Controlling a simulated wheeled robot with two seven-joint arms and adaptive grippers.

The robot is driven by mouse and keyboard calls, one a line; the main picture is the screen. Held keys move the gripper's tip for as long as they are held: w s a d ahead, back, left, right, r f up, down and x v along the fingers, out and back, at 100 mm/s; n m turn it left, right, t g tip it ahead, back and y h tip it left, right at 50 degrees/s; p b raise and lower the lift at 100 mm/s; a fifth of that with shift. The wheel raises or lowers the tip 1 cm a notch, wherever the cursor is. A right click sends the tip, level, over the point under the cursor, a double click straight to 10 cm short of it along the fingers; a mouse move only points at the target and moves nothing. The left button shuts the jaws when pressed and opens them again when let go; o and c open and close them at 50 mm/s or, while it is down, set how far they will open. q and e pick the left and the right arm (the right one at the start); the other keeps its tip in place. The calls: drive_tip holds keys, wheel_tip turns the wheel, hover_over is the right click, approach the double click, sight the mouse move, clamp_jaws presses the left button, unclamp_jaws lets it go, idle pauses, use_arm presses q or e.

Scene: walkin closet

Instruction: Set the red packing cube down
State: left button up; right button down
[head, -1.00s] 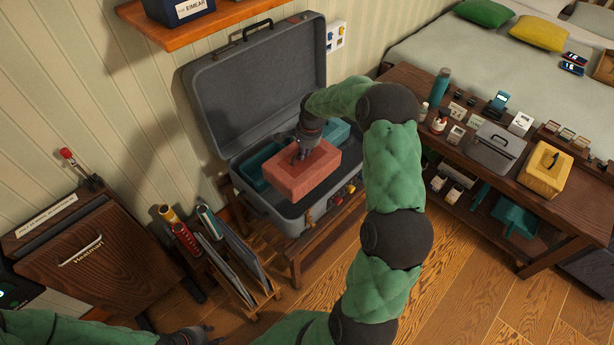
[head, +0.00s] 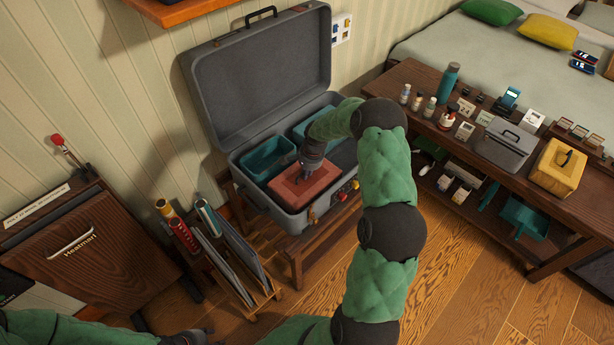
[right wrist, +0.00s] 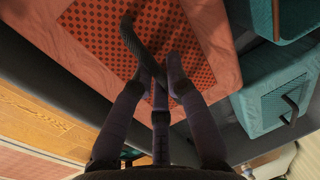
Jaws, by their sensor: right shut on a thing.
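The red packing cube (head: 292,195) is inside the open grey suitcase (head: 252,62), in the front part of its base, with its top near the rim. My right gripper (head: 308,172) is above it, shut on the cube's dark strap handle. In the right wrist view the fingers (right wrist: 160,82) close around that handle over the cube's dotted top (right wrist: 95,40). Whether the cube's underside touches the suitcase floor is hidden. My left gripper (head: 190,337) is at the bottom edge, mostly cut off, its fingers unclear.
Two teal packing cubes lie in the suitcase, one at left (head: 267,160) and one at the back (head: 312,122). The suitcase stands on a wooden rack (head: 330,228). A bench (head: 420,100) with small items is to the right; a file holder (head: 240,270) is at front left.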

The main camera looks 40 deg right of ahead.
sight(311, 180)
drive_tip(key=shift+w+f, duration=0.1)
drive_tip(key=shift+f, duration=0.45)
drive_tip(key=shift+r, duration=0.1)
drive_tip(key=c, duration=1.2)
unclamp_jaws()
drive_tip(key=shift+f, duration=0.2)
drive_tip(key=shift+c, duration=0.2)
wheel_tip(311, 180, up, 12)
drive_tip(key=s+p, duration=0.2)
drive_tip(key=p, duration=0.3)
drive_tip(key=shift+s, duration=0.25)
